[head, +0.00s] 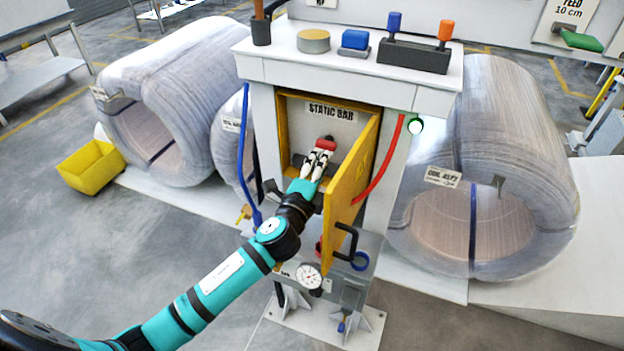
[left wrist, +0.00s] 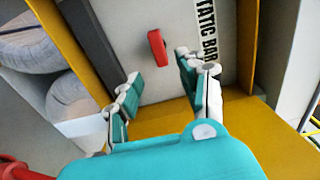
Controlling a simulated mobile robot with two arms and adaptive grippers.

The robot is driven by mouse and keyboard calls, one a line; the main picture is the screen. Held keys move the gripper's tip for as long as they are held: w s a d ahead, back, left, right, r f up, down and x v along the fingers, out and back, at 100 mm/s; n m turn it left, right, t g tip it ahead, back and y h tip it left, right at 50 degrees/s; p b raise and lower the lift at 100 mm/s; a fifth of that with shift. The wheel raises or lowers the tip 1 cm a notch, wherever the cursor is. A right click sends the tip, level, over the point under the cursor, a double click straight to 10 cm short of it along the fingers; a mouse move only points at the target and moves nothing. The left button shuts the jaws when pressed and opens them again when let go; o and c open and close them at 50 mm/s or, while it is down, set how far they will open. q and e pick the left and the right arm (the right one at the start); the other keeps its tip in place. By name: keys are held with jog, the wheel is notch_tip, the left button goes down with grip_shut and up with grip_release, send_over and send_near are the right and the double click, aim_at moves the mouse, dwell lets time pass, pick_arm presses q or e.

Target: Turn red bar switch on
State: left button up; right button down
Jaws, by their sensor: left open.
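The red bar switch (head: 326,143) is a small red handle on the grey back wall of the yellow-framed box labelled STATIC BAR. In the left wrist view the red switch (left wrist: 157,50) stands slightly tilted on the plate, beyond the fingertips and between them in the picture. My left gripper (head: 318,160) reaches into the box and is open and empty. Its fingers (left wrist: 158,80) are apart on either side of the switch's line, and I see no contact. The yellow door (head: 352,195) of the box stands open on the right. My right gripper is in neither view.
A black handle (head: 346,242) sticks out from the yellow door. A red cable (head: 380,160) and a blue hose (head: 245,150) run down the housing sides. Large wrapped coils (head: 485,160) stand either side. A yellow bin (head: 92,167) is on the floor at left.

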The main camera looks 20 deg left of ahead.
pick_arm(q)
jog(key=s, duration=0.6)
jog(key=shift+s, duration=0.2)
jog(key=shift+a, duration=0.1)
